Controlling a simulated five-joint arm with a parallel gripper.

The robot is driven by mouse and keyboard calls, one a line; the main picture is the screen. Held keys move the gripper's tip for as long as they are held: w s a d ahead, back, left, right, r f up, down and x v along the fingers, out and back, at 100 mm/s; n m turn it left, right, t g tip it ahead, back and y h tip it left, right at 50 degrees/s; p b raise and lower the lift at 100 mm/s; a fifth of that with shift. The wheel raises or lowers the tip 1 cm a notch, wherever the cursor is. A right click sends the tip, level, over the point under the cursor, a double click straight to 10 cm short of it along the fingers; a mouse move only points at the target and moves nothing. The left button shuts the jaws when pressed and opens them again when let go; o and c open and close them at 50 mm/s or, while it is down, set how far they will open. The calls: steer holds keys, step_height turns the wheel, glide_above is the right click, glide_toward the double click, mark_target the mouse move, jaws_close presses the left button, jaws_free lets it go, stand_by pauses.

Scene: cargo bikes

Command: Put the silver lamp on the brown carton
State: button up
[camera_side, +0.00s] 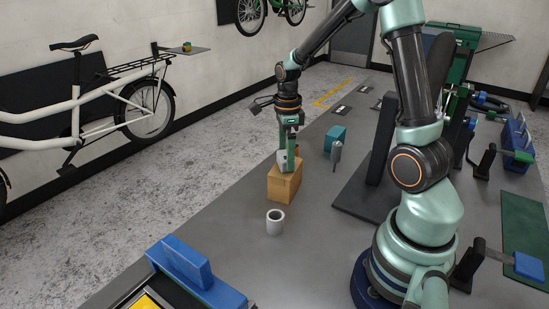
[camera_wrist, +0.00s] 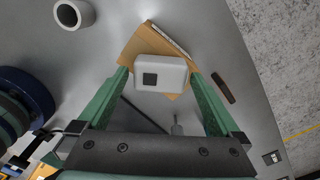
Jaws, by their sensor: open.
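The silver lamp (camera_wrist: 172,75), a pale rounded block with a dark square, lies over the brown carton (camera_wrist: 133,47) in the wrist view. In the side view the lamp (camera_side: 282,160) is at the top of the carton (camera_side: 283,184) and looks to rest on it, partly hidden by my gripper. My gripper (camera_side: 288,151) points down at the carton. In the wrist view its green fingers (camera_wrist: 160,78) are spread apart, one on each side of the lamp, with visible gaps.
A white cup (camera_side: 275,221) stands in front of the carton. A grey tapered object (camera_side: 336,153) and a teal box (camera_side: 336,138) stand to its right. Grey table is clear around the cup.

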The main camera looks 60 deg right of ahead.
step_height(320, 180, up, 10)
steer(key=s+a+r+n+t, duration=0.2)
steer(key=a+n, duration=0.5)
steer(key=n, duration=0.6)
steer(key=s+a+r+n+t, duration=0.2)
steer(key=s+a+n, duration=0.3)
steer(key=n, duration=0.9)
steer(key=a+t, duration=0.1)
steer(key=a, duration=0.2)
steer(key=shift+r+t, duration=0.3)
steer(key=shift+r, duration=0.1)
